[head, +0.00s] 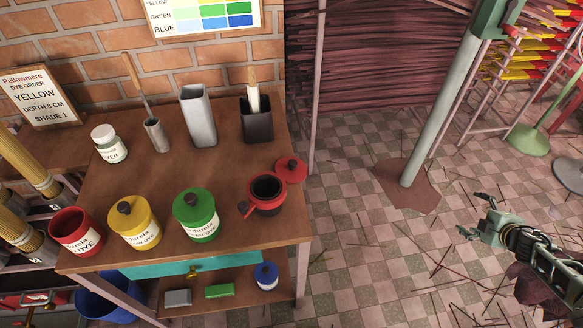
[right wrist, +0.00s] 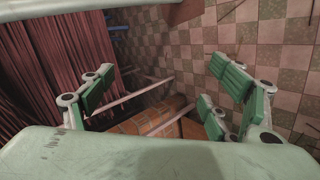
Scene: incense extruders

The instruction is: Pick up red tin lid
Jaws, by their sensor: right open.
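A red tin lid (head: 291,170) with a dark knob lies at the right edge of the wooden table, just behind a dark pot with a red rim (head: 266,192). An open red tin (head: 77,231) with a dye label stands at the table's front left. My right gripper (head: 470,214) is open and empty over the tiled floor, well to the right of the table and apart from the lid. In the right wrist view its fingers (right wrist: 160,95) are spread with nothing between them. I cannot make out the lid in that view. My left gripper is not in view.
Yellow (head: 135,228) and green (head: 196,220) lidded tins stand along the front of the table (head: 185,172). A white jar (head: 109,144), metal holders and a dark tool holder (head: 257,122) stand behind. A grey post (head: 440,105) rises between the table and my right arm.

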